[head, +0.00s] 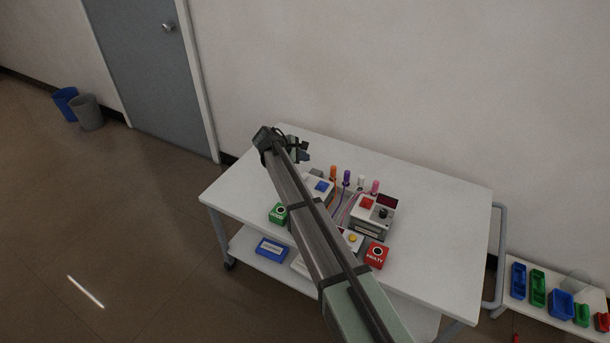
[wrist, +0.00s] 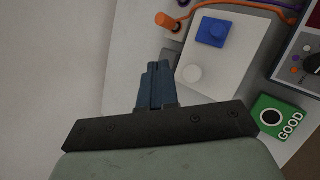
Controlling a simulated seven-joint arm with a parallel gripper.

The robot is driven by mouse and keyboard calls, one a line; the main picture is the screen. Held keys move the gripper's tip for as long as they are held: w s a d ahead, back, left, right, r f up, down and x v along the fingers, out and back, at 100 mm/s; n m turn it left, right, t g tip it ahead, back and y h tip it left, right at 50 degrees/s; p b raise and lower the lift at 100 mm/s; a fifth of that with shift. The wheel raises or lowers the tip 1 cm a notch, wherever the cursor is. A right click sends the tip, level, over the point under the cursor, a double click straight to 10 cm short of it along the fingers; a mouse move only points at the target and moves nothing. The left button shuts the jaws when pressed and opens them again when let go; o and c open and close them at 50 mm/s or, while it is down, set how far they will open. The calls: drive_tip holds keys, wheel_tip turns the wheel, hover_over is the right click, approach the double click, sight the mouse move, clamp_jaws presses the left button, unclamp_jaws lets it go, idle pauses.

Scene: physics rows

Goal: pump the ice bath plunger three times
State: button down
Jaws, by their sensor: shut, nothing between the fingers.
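My gripper (head: 303,153) is shut and empty above the back left part of the white cart top (head: 240,187). In the wrist view its closed blue-grey fingers (wrist: 155,76) show beside a white box (wrist: 225,78). My arm hides part of the cart.
A green GOOD box (head: 279,212) and a red FAULTY box (head: 376,255) stand on the cart. A grey device (head: 371,226) has a red button, dark display and black knob. Several coloured plugs with cables, including an orange one (head: 333,172), stand behind. The cart's right side is clear.

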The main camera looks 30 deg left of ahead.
sight(303, 176)
idle(0.6)
wheel_tip(303, 176, up, 4)
drive_tip(key=shift+f, duration=0.1)
drive_tip(key=shift+f, duration=0.15)
idle(0.4)
drive_tip(key=shift+f, duration=4.25)
drive_tip(key=shift+f, duration=0.15)
drive_tip(key=shift+f, duration=0.3)
